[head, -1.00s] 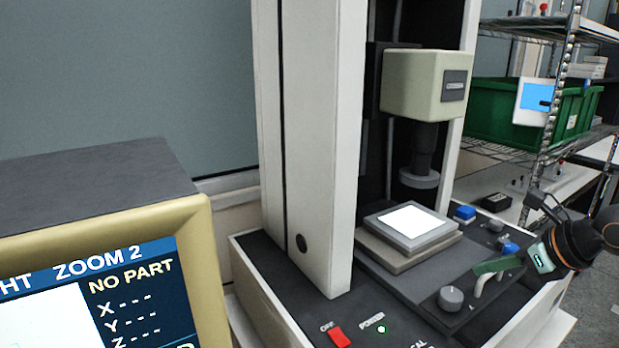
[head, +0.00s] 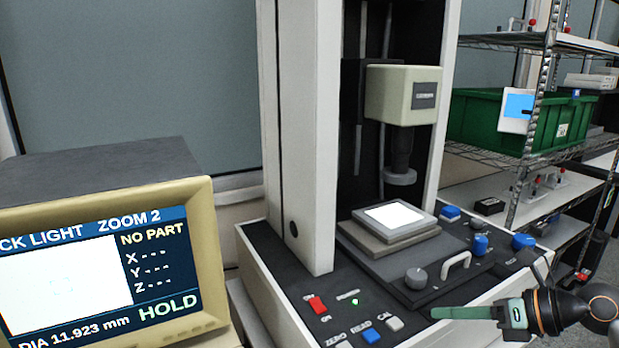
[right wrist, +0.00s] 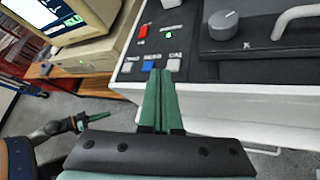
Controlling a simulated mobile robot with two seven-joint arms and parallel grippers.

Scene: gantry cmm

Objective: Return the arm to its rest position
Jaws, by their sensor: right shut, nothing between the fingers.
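My right gripper (head: 436,312) comes in from the lower right in the head view. Its green fingers are shut with nothing between them, and they point left in front of the measuring machine's control panel (head: 345,325). In the right wrist view the same shut green fingers (right wrist: 160,75) point up toward the panel's front edge, near its buttons. My left gripper (right wrist: 82,122) shows small at the left of the right wrist view. Whether it is open or shut is too small to tell, and it is outside the head view.
The measuring machine (head: 305,130) has a lit stage (head: 428,222) under its optics head (head: 402,92). A handle (head: 456,264) and grey knob (head: 416,278) stand near my right gripper. A monitor (head: 110,195) is at left. A wire shelf (head: 515,160) with a green bin (head: 475,117) is at right.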

